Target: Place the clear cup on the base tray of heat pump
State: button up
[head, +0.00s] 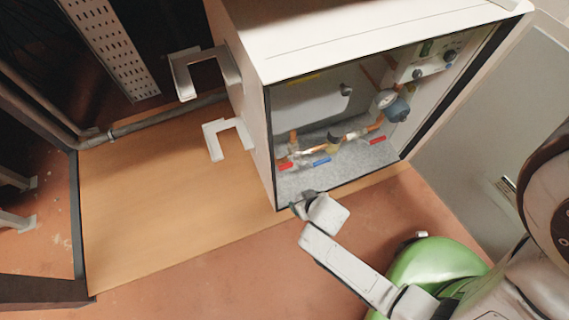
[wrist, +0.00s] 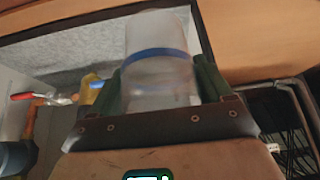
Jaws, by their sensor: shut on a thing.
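The clear cup (wrist: 160,65) has a blue band and stands out between the two dark green fingers of my gripper (wrist: 165,85) in the wrist view. My gripper is shut on it. In the head view my gripper (head: 304,204) is at the front lower edge of the open heat pump (head: 370,35), and the cup is hard to make out there. The base tray (head: 345,172) is the grey speckled floor inside the heat pump. It also shows in the wrist view (wrist: 55,65), beyond and left of the cup. I cannot tell whether the cup is over the tray.
Copper pipes with red (head: 285,166) and blue (head: 321,162) valve handles stand above the tray. A round blue-grey part (head: 396,106) is at the right inside. White brackets (head: 228,137) stick out left of the cabinet. The wooden board (head: 165,190) at left is clear.

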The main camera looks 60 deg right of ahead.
jog(key=w+d+f+b, duration=0.2)
jog(key=w+d+f, duration=0.1)
jog(key=w+d+f+b, duration=0.2)
jog(key=w+f+b, duration=0.1)
jog(key=w, duration=0.1)
jog(key=w+d+f+b, duration=0.2)
jog(key=w+d+f, duration=0.1)
jog(key=f, duration=0.1)
jog(key=shift+w+d+b, duration=0.35)
jog(key=shift+w+d+f+b, duration=0.1)
jog(key=shift+f+b, duration=0.45)
jog(key=shift+f, duration=0.3)
jog(key=shift+w+d+f+b, duration=0.1)
jog(key=shift+f+b, duration=0.4)
jog(key=shift+f, duration=0.3)
jog(key=shift+f, duration=0.2)
jog(key=o, duration=0.9)
jog(key=shift+o, duration=0.2)
jog(key=shift+r, duration=0.15)
